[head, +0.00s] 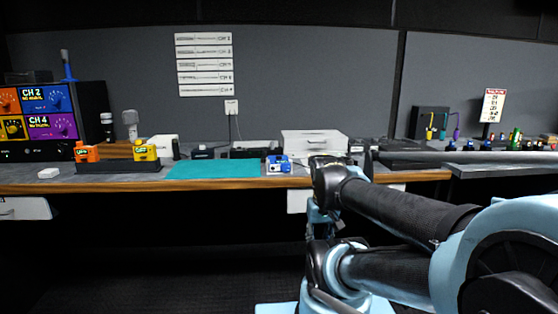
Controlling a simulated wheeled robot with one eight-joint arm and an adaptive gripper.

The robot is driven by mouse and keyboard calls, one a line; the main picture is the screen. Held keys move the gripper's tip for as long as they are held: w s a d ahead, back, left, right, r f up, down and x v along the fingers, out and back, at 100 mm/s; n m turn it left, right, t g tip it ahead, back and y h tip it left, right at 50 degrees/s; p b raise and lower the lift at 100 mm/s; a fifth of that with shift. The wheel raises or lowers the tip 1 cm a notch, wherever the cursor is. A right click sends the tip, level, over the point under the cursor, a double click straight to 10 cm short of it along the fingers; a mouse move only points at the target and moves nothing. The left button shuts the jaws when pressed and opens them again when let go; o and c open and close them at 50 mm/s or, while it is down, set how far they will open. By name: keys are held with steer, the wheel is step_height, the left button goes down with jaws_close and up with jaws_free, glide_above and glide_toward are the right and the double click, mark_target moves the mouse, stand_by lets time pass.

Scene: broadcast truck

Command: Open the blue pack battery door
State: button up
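The blue pack (278,164) is a small blue and white box. It stands near the front edge of the wooden-edged desk, just right of the teal mat (214,169). It is too small in this view to tell how its battery door stands. My arm reaches in from the right and folds in front of the desk, to the right of the pack and nearer to me. I cannot make out my gripper's fingers anywhere in the view.
An orange pack (87,153) and a yellow pack (146,152) stand on a black holder at left. A white drawer box (314,143) is behind and right of the blue pack. The teal mat is bare.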

steer(key=w+r+m, duration=0.3)
steer(key=w+r, duration=0.2)
steer(key=r, duration=0.3)
step_height(320, 180, up, 26)
steer(key=m+g, duration=0.2)
steer(key=m, duration=1.3)
glide_above(278, 158)
steer(key=f, duration=1.6)
steer(key=shift+w+d+f, duration=0.2)
steer(key=shift+w+f, duration=0.05)
steer(key=shift+f, duration=0.05)
steer(key=shift+c, duration=0.2)
jaws_close()
